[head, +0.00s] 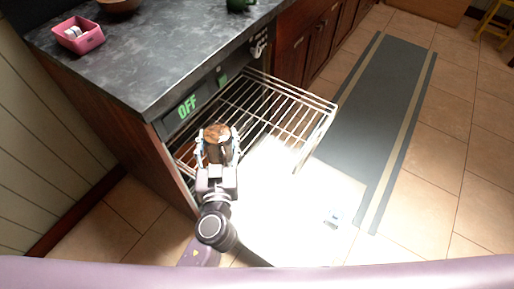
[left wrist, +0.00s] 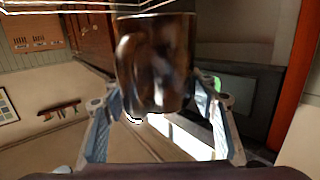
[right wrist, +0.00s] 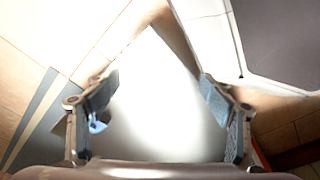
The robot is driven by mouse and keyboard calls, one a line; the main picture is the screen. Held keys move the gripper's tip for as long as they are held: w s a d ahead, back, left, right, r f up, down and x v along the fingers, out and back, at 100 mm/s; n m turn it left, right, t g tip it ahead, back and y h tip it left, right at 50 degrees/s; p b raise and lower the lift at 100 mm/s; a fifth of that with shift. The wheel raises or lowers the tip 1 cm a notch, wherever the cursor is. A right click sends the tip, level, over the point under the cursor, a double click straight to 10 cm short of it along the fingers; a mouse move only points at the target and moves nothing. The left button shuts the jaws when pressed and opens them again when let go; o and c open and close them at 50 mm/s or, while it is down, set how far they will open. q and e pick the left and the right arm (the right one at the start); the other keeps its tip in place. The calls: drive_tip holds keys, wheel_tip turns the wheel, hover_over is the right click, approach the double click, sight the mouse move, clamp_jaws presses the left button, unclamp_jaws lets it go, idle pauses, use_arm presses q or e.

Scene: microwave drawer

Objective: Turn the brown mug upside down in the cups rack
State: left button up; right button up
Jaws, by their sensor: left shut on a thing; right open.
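The brown mug (head: 217,133) is at the left front part of the wire rack (head: 290,97), which is pulled out of the appliance under the counter. My left gripper (head: 217,150) is shut around the mug's sides. I cannot tell whether the mug touches the rack. My right gripper (right wrist: 158,92) is open and empty in the right wrist view; it is not seen in the head view.
The appliance's open door (head: 290,205) is a bright white surface below the rack. The front panel (head: 187,106) shows a green OFF. A pink container (head: 78,35) stands on the dark counter (head: 150,60). A grey striped mat (head: 385,100) lies right of the rack.

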use_arm(q)
drive_tip(key=w+d+f+h+b, duration=0.1)
drive_tip(key=w+d+f+b, duration=0.6)
drive_tip(key=d, duration=0.3)
drive_tip(key=shift+w+d+f+m, duration=0.2)
drive_tip(key=shift+d+f+m, duration=0.1)
drive_tip(key=shift+f+m, duration=0.1)
use_arm(e)
drive_tip(key=w+f, duration=0.3)
drive_tip(key=w, duration=0.1)
drive_tip(key=shift+w+a, duration=0.1)
drive_tip(key=shift+a, duration=0.15)
use_arm(q)
wheel_tip(320, 180, down, 6)
drive_tip(key=b, duration=0.5)
drive_tip(key=shift+f, duration=0.2)
drive_tip(key=shift+f+b, duration=0.2)
drive_tip(key=shift+b, duration=0.15)
use_arm(e)
drive_tip(key=w+r, duration=0.2)
drive_tip(key=r, duration=0.7)
drive_tip(key=w+r+t, duration=0.1)
drive_tip(key=w+r, duration=0.1)
drive_tip(key=r, duration=0.8)
drive_tip(key=shift+a+t, duration=0.15)
drive_tip(key=shift+t, duration=0.15)
drive_tip(key=shift+w, duration=0.1)
